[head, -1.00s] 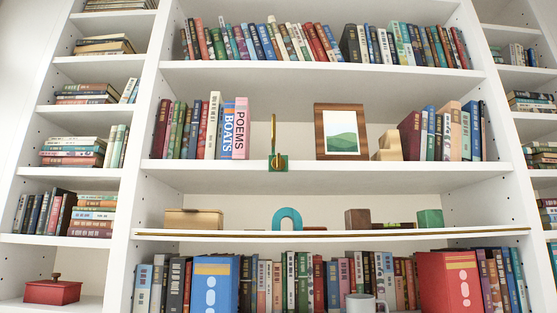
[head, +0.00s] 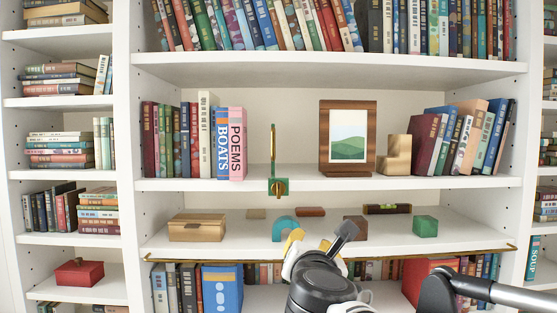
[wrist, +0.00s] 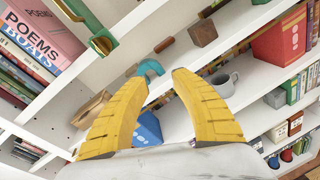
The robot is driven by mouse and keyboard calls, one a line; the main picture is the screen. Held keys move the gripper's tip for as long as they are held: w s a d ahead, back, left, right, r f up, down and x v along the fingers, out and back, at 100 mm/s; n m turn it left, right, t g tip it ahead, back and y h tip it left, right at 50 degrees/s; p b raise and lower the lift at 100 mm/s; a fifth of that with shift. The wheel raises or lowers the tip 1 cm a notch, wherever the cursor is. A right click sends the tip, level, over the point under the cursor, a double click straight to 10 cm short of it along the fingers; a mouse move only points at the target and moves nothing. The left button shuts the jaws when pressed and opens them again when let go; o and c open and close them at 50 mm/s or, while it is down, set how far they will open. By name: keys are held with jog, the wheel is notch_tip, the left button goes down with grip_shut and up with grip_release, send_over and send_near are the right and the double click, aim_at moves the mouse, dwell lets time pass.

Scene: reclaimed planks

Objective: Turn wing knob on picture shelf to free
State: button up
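The wing knob (head: 279,187) is a small brass piece on a green plate at the front edge of the picture shelf (head: 400,184). A tall brass and green upright piece (head: 273,140) rises above it. In the wrist view the brass knob (wrist: 103,44) is at the upper left, with a green bar beside it. Its exact turn angle is too small to tell. My gripper (head: 308,242) is below and right of the knob, in front of the lower shelf. In the wrist view its yellow fingers (wrist: 156,78) are apart, with nothing between them.
Books titled BOATS and POEMS (head: 237,143) stand left of the knob; a framed landscape picture (head: 347,118) stands right. The lower shelf holds a wooden box (head: 198,228), a teal arch (head: 283,228) and a green block (head: 425,225). A brass rail (head: 450,252) runs along its front.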

aim_at(279, 185)
jog(key=w+a+r+n+t+y+p, duration=0.2)
jog(key=a+r+n+p, duration=0.3)
jog(key=r, duration=0.5)
jog(key=shift+n, duration=0.5)
jog(key=w, duration=0.7)
jog(key=w+a, duration=0.1)
jog(key=w, duration=0.2)
jog(key=shift+w+a+f, duration=0.1)
jog(key=shift+w+f, duration=0.05)
jog(key=shift+f, duration=0.05)
grip_shut()
